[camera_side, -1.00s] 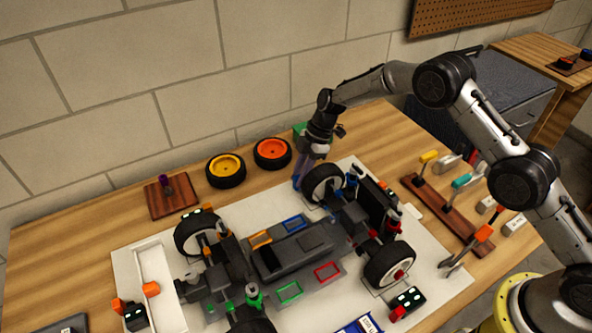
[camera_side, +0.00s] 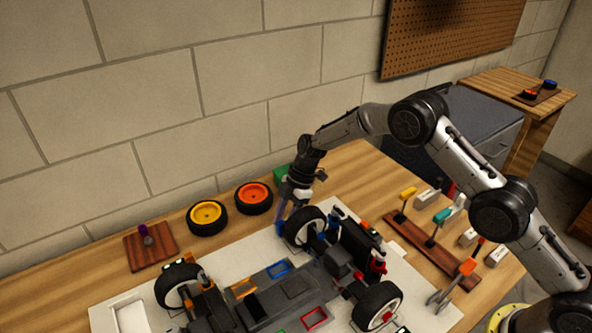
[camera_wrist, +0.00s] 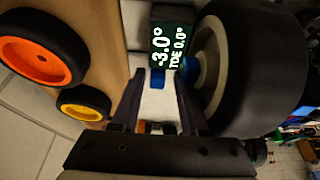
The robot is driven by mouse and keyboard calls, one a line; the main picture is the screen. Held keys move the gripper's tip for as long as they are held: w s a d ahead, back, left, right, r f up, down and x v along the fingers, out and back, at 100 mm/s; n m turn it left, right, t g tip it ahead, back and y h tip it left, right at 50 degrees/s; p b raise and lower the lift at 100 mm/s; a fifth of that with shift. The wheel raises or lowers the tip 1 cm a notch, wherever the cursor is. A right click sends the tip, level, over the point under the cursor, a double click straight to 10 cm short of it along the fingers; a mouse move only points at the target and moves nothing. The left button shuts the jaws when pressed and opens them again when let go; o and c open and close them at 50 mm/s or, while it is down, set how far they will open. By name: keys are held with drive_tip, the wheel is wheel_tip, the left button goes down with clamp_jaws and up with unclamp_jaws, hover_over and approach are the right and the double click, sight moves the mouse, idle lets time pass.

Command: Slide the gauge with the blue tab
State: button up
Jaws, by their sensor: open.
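My gripper (camera_wrist: 160,76) is open in the wrist view, with one dark finger on each side of a small blue tab (camera_wrist: 157,80). Whether a finger touches the tab I cannot tell. The tab sits at the near end of a dark gauge (camera_wrist: 172,38), whose lit display reads "-3.0°" and "TOE 0.0°". The car's front wheel (camera_wrist: 238,65) is close to the right of the gauge. A second blue piece shows between the right finger and the wheel. In the side view my gripper (camera_side: 283,222) points down beside the car wheel (camera_side: 303,227); the gauge is hidden there.
An orange-rimmed wheel (camera_side: 253,197) and a yellow-rimmed wheel (camera_side: 207,217) lie on the wooden table left of my gripper. The car chassis (camera_side: 285,290) stands on a white mat. A rack of coloured-handled tools (camera_side: 432,250) is at the right.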

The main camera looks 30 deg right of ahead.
drive_tip(key=shift+w+f, duration=0.15)
drive_tip(key=shift+w, duration=1.5)
drive_tip(key=s+d+r+t, duration=0.1)
drive_tip(key=s+d+r, duration=0.1)
drive_tip(key=r, duration=0.8)
drive_tip(key=s+d+r+t, duration=0.1)
drive_tip(key=d+r, duration=0.2)
drive_tip(key=r, duration=0.8)
drive_tip(key=s+d+r, duration=0.2)
drive_tip(key=r, duration=0.9)
drive_tip(key=shift+s+d+r+t, duration=0.2)
drive_tip(key=shift+s+d+t, duration=0.1)
drive_tip(key=shift+t, duration=0.1)
